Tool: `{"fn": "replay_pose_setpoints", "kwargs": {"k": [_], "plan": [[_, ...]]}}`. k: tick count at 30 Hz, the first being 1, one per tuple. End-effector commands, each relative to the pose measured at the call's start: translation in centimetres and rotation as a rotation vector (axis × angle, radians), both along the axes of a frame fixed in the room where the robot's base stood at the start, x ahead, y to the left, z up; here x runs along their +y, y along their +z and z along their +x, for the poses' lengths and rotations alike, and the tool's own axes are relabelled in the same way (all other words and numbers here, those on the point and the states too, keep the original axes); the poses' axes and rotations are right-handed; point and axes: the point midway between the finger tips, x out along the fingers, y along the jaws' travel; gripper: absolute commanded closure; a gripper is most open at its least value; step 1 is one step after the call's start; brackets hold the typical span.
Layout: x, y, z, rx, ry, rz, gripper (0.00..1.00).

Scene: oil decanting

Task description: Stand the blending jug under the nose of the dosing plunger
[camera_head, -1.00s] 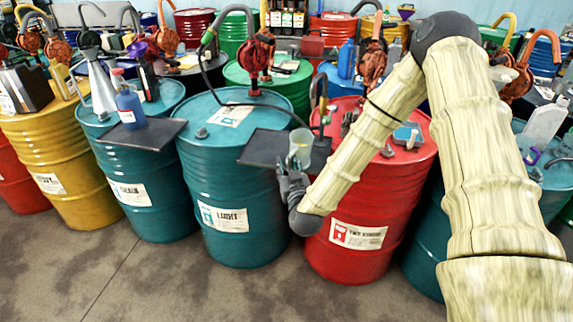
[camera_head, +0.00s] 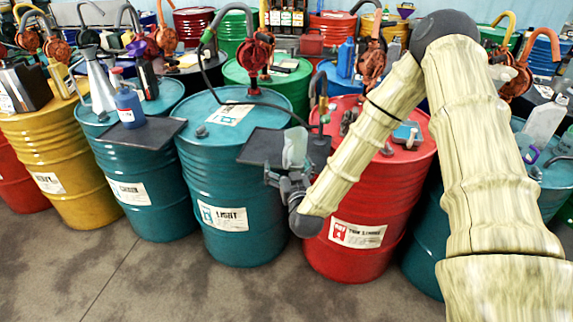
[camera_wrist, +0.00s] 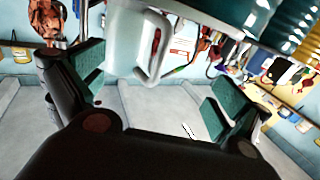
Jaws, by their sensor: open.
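The blending jug (camera_head: 294,147), pale and translucent, shows at the front of a dark tray between the blue-green and red drums. Whether its base rests on the tray is hard to tell. My gripper (camera_head: 286,180) is open just in front of and below the jug. The green finger pads are spread on either side, with a visible gap to the handle.
The dark tray (camera_head: 258,148) sits at the front of the blue-green drum (camera_head: 223,190). The red drum (camera_head: 358,210) stands right of it, with small items on top. A red pump (camera_head: 260,52) and a black hose are behind. The floor in front is clear.

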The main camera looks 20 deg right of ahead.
Motion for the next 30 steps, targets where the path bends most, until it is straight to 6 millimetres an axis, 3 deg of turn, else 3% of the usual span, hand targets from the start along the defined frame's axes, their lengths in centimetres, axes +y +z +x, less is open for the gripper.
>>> {"fn": "replay_pose_setpoints", "kwargs": {"k": [12,18,30], "plan": [[1.2,-0.1,-7.2,0.003,0.002,0.000,0.00],[1.5,-0.1,-9.8,0.002,0.002,0.000,0.00],[1.7,0.0,-10.9,0.001,0.000,0.000,0.00]]}}
